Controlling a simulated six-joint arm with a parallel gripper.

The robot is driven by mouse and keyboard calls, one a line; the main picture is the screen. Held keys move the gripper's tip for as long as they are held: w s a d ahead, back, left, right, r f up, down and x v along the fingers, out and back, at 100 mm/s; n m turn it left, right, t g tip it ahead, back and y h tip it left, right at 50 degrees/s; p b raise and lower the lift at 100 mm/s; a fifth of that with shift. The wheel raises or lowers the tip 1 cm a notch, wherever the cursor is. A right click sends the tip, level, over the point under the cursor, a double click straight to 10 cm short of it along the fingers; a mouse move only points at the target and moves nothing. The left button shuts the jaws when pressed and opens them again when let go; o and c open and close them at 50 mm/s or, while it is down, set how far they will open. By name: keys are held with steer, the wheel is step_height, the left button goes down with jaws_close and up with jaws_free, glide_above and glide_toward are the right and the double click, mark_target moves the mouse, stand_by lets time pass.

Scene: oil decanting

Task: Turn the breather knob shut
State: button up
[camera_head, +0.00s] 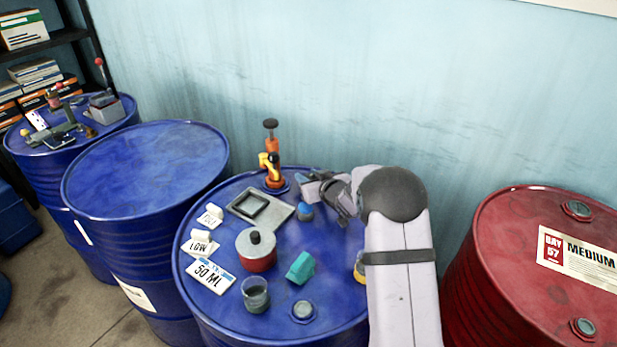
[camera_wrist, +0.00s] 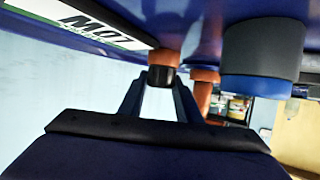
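A small blue knob-like cap (camera_head: 305,212) stands on the blue drum top (camera_head: 335,300), just below my gripper in the head view. It looks like the breather knob, but I cannot be sure. A dark grey and blue cylinder (camera_wrist: 262,55), probably this cap, is large in the wrist view, to the side of my fingers. My gripper (camera_head: 312,183) points left over the drum, close to the cap but apart from it. In the wrist view its fingers (camera_wrist: 160,98) are spread. An orange piece with a black end (camera_wrist: 163,75) shows between them; whether it lies beyond them is hard to tell.
An orange pump (camera_head: 272,165) with a dark top stands behind. A grey tray (camera_head: 284,217), a red can (camera_head: 257,262), a teal block (camera_head: 300,267), a glass cup (camera_head: 255,295) and label cards (camera_head: 211,276) crowd the drum. A red drum (camera_head: 500,270) stands right.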

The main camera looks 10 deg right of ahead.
steer(key=shift+r+n+y+p, duration=0.3)
steer(key=shift+r+y+p, duration=0.1)
steer(key=shift+p, duration=0.75)
steer(key=shift+n+g+y+p, duration=0.3)
steer(key=shift+n+y+p, duration=0.15)
steer(key=shift+p, duration=0.75)
steer(key=n+y+p, duration=0.1)
steer(key=y+p, duration=0.1)
steer(key=shift+n+g+p, duration=0.35)
steer(key=shift+g, duration=0.05)
steer(key=shift+f+n+g+y+p, duration=0.2)
steer(key=shift+n+g+y+p, duration=0.2)
steer(key=shift+n+y, duration=0.3)
steer(key=o, duration=1.1)
steer(key=shift+f, duration=0.1)
steer(key=shift+c, duration=0.2)
steer(key=shift+b+v, duration=1.05)
steer(key=shift+v, duration=2.6)
